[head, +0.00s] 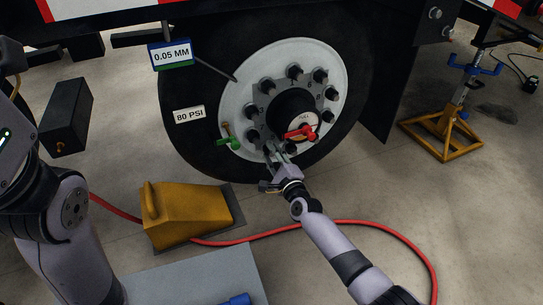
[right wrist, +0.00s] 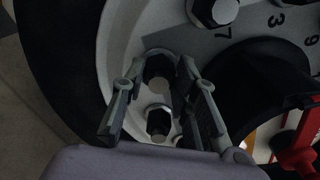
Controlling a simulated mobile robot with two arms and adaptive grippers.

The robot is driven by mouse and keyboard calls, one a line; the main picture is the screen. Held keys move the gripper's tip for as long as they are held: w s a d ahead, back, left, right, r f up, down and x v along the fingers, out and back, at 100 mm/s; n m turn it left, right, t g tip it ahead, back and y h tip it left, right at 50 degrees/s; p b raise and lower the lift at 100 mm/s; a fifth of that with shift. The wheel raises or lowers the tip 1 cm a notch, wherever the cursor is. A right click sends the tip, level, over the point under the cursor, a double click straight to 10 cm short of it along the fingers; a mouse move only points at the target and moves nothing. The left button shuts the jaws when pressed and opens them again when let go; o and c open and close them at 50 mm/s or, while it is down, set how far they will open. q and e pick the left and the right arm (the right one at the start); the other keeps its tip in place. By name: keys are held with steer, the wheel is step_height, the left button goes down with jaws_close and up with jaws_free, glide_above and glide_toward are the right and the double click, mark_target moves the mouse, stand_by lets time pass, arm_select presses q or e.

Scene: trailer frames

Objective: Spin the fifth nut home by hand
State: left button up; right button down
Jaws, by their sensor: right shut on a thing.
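The wheel's pale steel disc (head: 236,103) carries a ring of dark nuts, such as one at the top (head: 294,72) and one at the left (head: 253,135), around a black hub. My right gripper (head: 270,152) reaches the lower part of this ring from below. In the right wrist view its two fingers (right wrist: 160,75) are shut on a dark nut (right wrist: 158,64) at the disc, which they partly hide. Another nut (right wrist: 158,122) shows between the fingers, nearer the palm. My left arm comes in at the left edge of the head view; its gripper is out of sight.
A red lever (head: 300,133) sits at the hub, close right of my right gripper; a green lever (head: 229,142) is left. A yellow chock (head: 185,212) stands on the floor, with a red hose (head: 345,222) running past. A yellow jack stand (head: 445,130) is at right.

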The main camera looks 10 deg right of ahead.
steer(key=shift+s+f, duration=0.15)
steer(key=shift+f, duration=0.15)
steer(key=c, duration=1.5)
jaws_free()
steer(key=shift+r, duration=0.1)
steer(key=shift+o, duration=1.1)
steer(key=shift+r, duration=0.15)
steer(key=s+d, duration=0.2)
steer(key=s, duration=0.9)
steer(key=shift+s+d, duration=0.2)
steer(key=shift+s, duration=0.1)
